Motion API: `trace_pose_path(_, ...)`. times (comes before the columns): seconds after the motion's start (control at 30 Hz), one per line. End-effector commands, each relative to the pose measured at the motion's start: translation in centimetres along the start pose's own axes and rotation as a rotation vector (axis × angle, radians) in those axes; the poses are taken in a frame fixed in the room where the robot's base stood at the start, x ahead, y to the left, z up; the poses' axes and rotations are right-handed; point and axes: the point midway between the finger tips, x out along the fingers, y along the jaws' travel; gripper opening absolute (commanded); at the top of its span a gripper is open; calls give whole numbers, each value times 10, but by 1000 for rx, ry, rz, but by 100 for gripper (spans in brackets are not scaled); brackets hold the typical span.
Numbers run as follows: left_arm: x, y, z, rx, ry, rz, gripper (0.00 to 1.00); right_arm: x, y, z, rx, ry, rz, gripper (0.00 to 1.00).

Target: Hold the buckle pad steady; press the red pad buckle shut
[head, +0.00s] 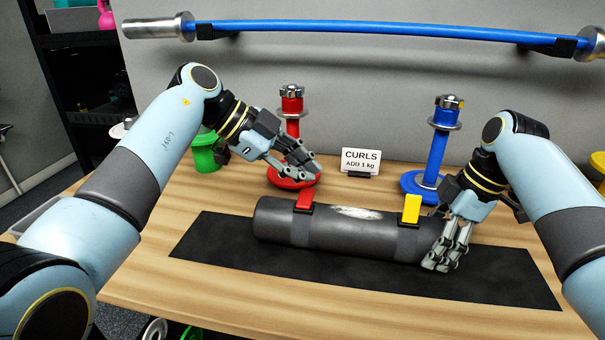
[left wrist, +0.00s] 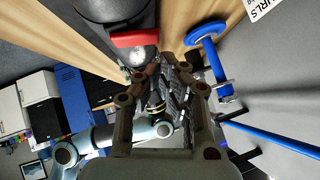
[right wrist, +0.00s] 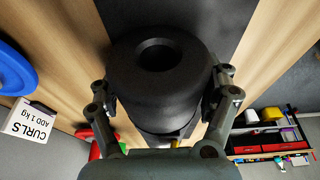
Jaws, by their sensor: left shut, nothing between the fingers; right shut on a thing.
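The buckle pad (head: 340,232) is a dark grey cylinder lying on a black mat. The red buckle (head: 305,199) sits on a strap near its left end; its flap looks raised and tilted. The yellow buckle (head: 411,209) stands up near the right end. My right gripper (head: 445,258) is shut on the pad's right end. In the right wrist view the fingers lie on both sides of the pad's holed end (right wrist: 160,55). My left gripper (head: 298,160) is shut and empty above and behind the red buckle, apart from it. The red buckle also shows in the left wrist view (left wrist: 132,40).
The black mat (head: 215,260) lies on a wooden table. Behind the pad stand a red post (head: 292,110), a blue post (head: 441,140) and a CURLS sign (head: 361,161). A green container (head: 204,152) is at left. A blue bar (head: 360,29) hangs on the wall.

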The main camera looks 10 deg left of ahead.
Motion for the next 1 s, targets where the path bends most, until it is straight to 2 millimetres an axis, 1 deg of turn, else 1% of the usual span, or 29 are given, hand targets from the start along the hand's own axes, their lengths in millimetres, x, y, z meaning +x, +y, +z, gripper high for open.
trace_pose_path(0.33,-2,-1,-1,1,0,0,0,2,-2,1,1,-1,-4,38)
trace_pose_path(0.47,-9,-2,-9,2,0,-1,0,2,-2,1,1,-1,-4,38)
trace_pose_path(0.57,-22,-5,-21,4,0,-3,0,2,-2,1,1,-1,-4,38)
trace_pose_path(0.6,-28,-7,-28,6,0,-4,0,2,-2,1,1,-1,-4,38)
trace_pose_path(0.63,-34,-7,-30,4,-3,-3,0,2,-2,1,1,-1,-4,38)
trace_pose_path(0.8,-76,-11,-27,2,-5,-2,0,2,-2,1,2,-1,-4,38)
trace_pose_path(0.9,-96,-13,-27,2,-5,-3,0,2,-2,1,2,-1,-4,38)
trace_pose_path(1.0,-111,-14,-27,2,-3,-2,0,2,-2,1,2,-1,-4,38)
